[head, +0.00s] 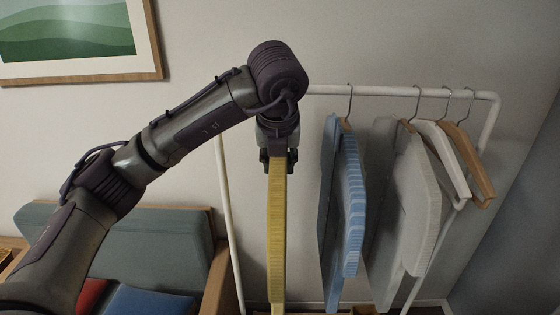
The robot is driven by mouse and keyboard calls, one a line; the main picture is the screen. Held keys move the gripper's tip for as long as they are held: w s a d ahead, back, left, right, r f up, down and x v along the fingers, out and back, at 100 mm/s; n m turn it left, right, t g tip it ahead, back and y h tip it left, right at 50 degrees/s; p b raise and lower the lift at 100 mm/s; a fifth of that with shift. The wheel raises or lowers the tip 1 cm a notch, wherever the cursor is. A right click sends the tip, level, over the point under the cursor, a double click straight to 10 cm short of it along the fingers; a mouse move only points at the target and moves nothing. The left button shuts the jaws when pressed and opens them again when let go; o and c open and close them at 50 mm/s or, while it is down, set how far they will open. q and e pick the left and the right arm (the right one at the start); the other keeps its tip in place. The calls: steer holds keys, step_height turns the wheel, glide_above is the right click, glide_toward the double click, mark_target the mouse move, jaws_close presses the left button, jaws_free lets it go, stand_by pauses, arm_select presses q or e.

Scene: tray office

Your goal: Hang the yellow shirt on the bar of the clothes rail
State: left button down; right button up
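My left gripper (278,161) points down in the middle of the head view, in front of the left end of the rail. It is shut on the top of the yellow shirt (277,235), which hangs straight down and shows edge-on as a narrow strip. The shirt's hanger and hook cannot be made out behind the gripper. The white bar (385,91) of the clothes rail runs to the right from behind my wrist. My arm hides the bar's left end. My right gripper is not in view.
A blue striped shirt (353,205) and a grey shirt (415,200) hang on the bar. Two empty hangers, white (440,155) and wooden (472,170), hang at its right end. The bar left of the blue shirt looks free. A green-backed sofa (125,245) stands at lower left.

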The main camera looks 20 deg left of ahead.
arm_select(q)
steer(key=w+a+f+p, duration=0.1)
steer(key=w+a+f, duration=0.1)
steer(key=w, duration=0.5)
steer(key=shift+w+f+p, duration=0.3)
steer(key=shift+f, duration=0.1)
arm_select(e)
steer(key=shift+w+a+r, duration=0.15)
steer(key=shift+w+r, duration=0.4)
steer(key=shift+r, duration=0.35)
arm_select(q)
steer(key=shift+a, duration=0.1)
